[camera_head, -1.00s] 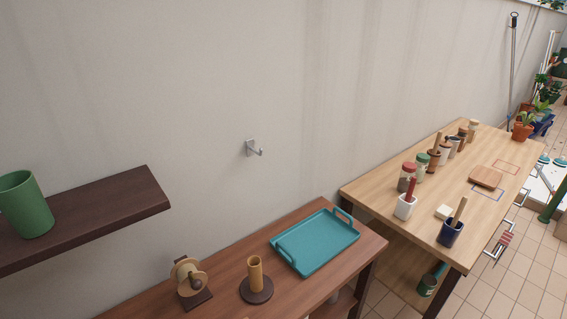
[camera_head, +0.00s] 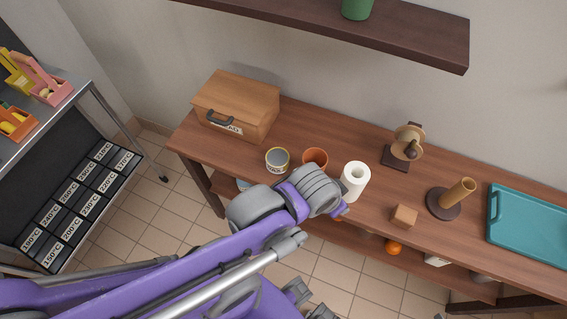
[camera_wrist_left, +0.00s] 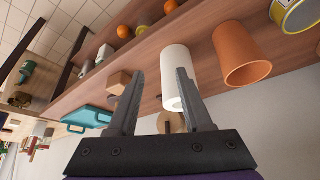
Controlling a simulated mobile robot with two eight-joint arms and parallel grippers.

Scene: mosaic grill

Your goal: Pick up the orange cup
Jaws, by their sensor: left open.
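The orange cup (camera_head: 315,158) stands on the brown wooden table, between a tin can and a white paper roll. In the left wrist view the orange cup (camera_wrist_left: 240,56) is right of the fingers, with its open rim toward the camera. My left gripper (camera_wrist_left: 158,72) is open and empty. A white roll (camera_wrist_left: 176,72) shows between and beyond its fingers, and I cannot tell whether they touch. In the head view my purple and grey left arm reaches up to the table's front edge, just below the cup and roll; its fingertips are mostly hidden. My right gripper is not clearly visible.
The tin can (camera_head: 277,159) stands close left of the cup, the paper roll (camera_head: 355,180) close right. A wooden box (camera_head: 237,104) is farther left; a small block (camera_head: 404,216), a holder (camera_head: 450,198) and a teal tray (camera_head: 530,226) lie right. A dark shelf (camera_head: 400,38) overhangs behind.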

